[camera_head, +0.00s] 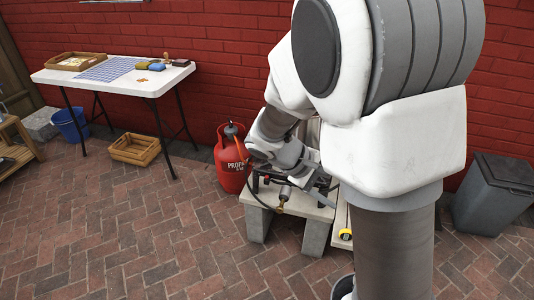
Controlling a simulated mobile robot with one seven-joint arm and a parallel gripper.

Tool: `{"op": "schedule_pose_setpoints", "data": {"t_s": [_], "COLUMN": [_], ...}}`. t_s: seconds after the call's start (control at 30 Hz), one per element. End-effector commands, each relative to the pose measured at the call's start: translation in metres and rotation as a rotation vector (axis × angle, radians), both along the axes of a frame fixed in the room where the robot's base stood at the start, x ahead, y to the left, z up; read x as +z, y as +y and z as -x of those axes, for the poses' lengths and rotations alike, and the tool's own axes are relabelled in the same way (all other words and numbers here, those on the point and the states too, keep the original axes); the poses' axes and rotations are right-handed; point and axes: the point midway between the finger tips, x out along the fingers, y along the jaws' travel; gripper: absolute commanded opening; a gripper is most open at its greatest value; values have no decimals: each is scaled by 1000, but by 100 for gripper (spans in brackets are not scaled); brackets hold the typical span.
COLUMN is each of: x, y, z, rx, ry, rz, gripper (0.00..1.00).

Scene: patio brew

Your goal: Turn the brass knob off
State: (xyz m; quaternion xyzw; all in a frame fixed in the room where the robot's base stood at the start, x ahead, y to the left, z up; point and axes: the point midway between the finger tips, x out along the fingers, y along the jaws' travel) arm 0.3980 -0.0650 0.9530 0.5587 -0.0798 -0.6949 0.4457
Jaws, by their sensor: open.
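A small brass-coloured knob (280,208) shows at the front edge of the low bench, just below a short metal cylinder (285,193). A dark hose (252,193) curves toward it from the left. My gripper (322,191) is over the bench, to the right of and slightly above the knob in the picture. Its jaws are open, with nothing seen between them. I cannot judge the depth gap to the knob. My arm covers much of the burner (264,180) behind.
A red propane cylinder (229,165) stands left of the bench (262,200), close to it. A yellow tape measure (345,235) lies on the right. A white table (146,86), a wooden crate (134,149) and a grey bin (492,195) stand farther off.

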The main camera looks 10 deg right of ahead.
Motion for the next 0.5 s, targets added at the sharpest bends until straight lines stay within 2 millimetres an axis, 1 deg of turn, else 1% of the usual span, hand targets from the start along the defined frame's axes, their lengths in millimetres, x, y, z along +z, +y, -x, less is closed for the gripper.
{"op": "schedule_pose_setpoints", "data": {"t_s": [0.03,0.27,0.5], "x": [-19,-72,-132], "y": [1,5,19], "z": [-8,-43,-79], "rx": [29,179,359], "ry": [24,98,158], "rz": [45,247,456], "gripper": [71,71,71]}}
